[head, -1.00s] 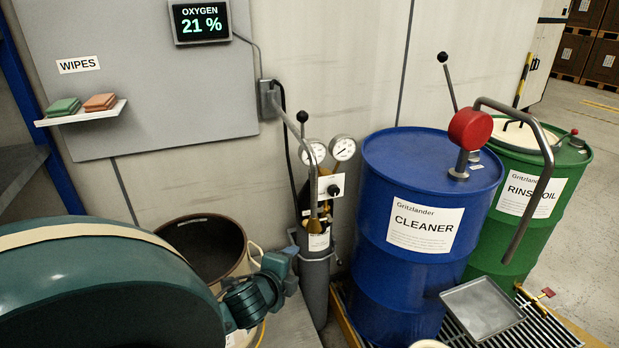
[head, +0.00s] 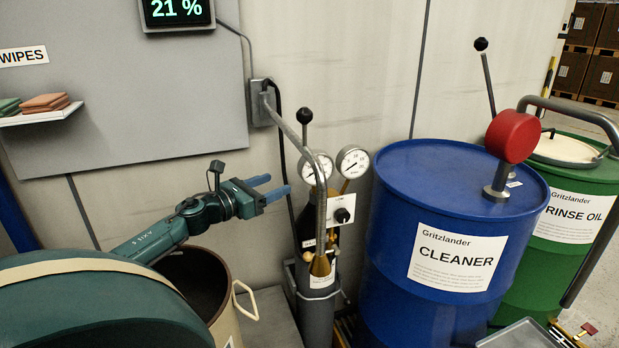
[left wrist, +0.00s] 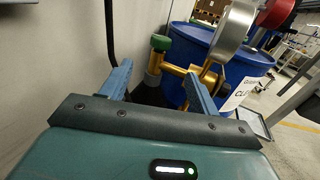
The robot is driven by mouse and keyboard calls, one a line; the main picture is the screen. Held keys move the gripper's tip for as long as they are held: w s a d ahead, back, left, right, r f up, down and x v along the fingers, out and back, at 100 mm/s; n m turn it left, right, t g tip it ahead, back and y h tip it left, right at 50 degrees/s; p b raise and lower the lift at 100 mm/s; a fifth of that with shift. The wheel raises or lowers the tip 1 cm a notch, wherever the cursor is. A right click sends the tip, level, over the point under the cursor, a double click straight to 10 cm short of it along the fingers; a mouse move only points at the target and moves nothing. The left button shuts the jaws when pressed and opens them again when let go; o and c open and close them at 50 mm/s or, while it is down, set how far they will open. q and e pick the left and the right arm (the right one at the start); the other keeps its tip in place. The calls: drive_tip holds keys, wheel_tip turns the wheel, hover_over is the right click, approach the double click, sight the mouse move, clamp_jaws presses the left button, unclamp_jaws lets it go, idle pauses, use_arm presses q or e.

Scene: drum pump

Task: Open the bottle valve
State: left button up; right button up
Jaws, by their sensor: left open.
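The grey gas bottle (head: 318,312) stands upright against the wall, with two round gauges (head: 353,161) and a brass fitting at its top. In the left wrist view a green knob (left wrist: 161,43) sits on the brass valve body (left wrist: 172,69), beside a silver gauge (left wrist: 232,36). I cannot make out this green knob in the head view. My left gripper (head: 279,187) is open and empty, left of the bottle top, pointing toward it. In the left wrist view the knob and brass body lie ahead, between the lines of the two blue fingers (left wrist: 158,72), apart from them.
A bent grey pipe with a brass nozzle (head: 320,266) hangs in front of the bottle. A black-knobbed lever (head: 304,116) rises beside it. The blue cleaner drum (head: 400,220) stands close on the right, an open bin (head: 245,315) below my left arm. The wall is close behind.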

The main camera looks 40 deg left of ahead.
use_arm(q)
drive_tip(key=w+d, duration=0.1)
drive_tip(key=w, duration=1.1)
drive_tip(key=shift+w+d, duration=0.15)
drive_tip(key=shift+w, duration=0.25)
drive_tip(key=c, duration=1)
